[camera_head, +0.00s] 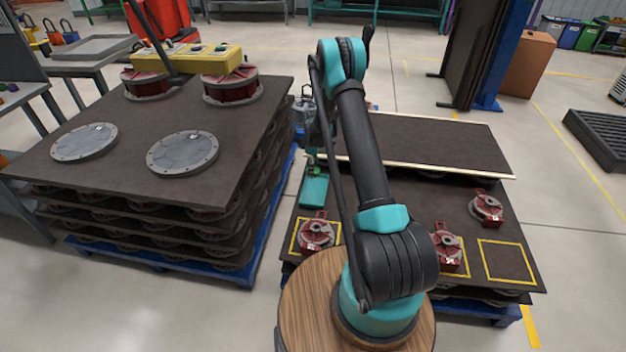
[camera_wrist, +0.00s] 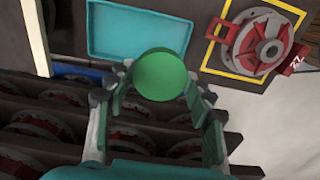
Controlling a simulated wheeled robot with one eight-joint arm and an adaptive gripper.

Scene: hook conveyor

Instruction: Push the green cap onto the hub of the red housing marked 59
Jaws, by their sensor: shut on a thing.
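My gripper (camera_head: 312,158) is shut on the green cap (camera_wrist: 161,75), a round disc between the fingertips in the wrist view. The cap also shows small in the head view (camera_head: 314,171), beside the teal tray. A red housing (camera_head: 315,234) with a grey hub lies in a yellow square, nearest the gripper. It also shows at the upper right of the wrist view (camera_wrist: 262,43), apart from the cap. Two more red housings lie to the right, one (camera_head: 447,252) partly hidden by my arm, the other (camera_head: 487,208) clear. I cannot tell which is 59.
The teal tray (camera_head: 313,190) looks empty. A bare yellow square (camera_head: 507,262) is at the right. A raised dark board (camera_head: 430,142) lies behind the housings. A tall stack of dark boards (camera_head: 130,185) with grey discs and red housings stands at left, close to the gripper.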

